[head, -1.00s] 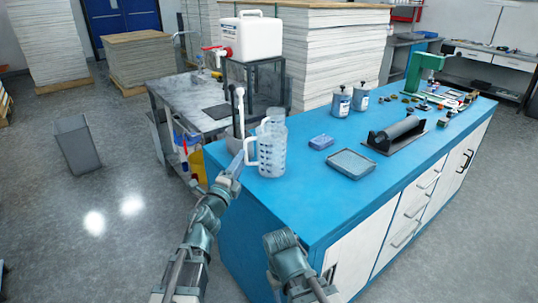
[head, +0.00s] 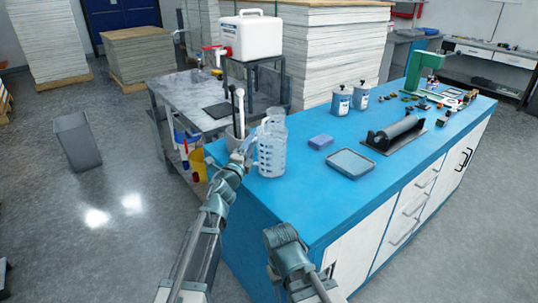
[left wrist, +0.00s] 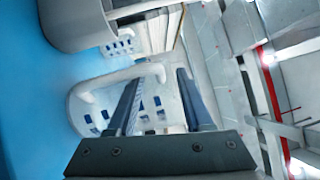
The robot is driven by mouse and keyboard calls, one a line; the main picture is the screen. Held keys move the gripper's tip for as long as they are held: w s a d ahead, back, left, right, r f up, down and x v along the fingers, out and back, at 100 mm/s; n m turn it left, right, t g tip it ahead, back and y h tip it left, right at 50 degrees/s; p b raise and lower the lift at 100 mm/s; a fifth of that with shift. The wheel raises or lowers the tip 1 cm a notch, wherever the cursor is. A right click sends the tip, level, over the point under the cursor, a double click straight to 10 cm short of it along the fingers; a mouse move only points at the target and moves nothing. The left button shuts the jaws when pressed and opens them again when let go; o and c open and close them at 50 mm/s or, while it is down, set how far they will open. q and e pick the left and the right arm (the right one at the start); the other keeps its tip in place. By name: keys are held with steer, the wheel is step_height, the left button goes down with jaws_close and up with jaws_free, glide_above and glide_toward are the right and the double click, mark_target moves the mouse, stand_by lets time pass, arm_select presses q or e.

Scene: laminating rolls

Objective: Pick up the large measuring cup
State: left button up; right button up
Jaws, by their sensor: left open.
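The large measuring cup (head: 271,152) is a clear, whitish jug with blue marks, upright near the left end of the blue worktop (head: 335,200). Its handle faces left, towards my left gripper (head: 247,147). In the left wrist view the cup (left wrist: 140,112) and its pale handle loop lie in front of and between the two dark fingers of my open left gripper (left wrist: 160,92). I cannot tell whether the fingers touch the handle.
Another clear jug (head: 275,117) stands close behind the cup. A blue sponge (head: 321,141), a grey tray (head: 351,163) and a roller (head: 397,131) lie to the right. The worktop's front left is bare.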

arm_select(q)
steer(key=shift+s, duration=0.1)
jaws_close()
stand_by(1.2)
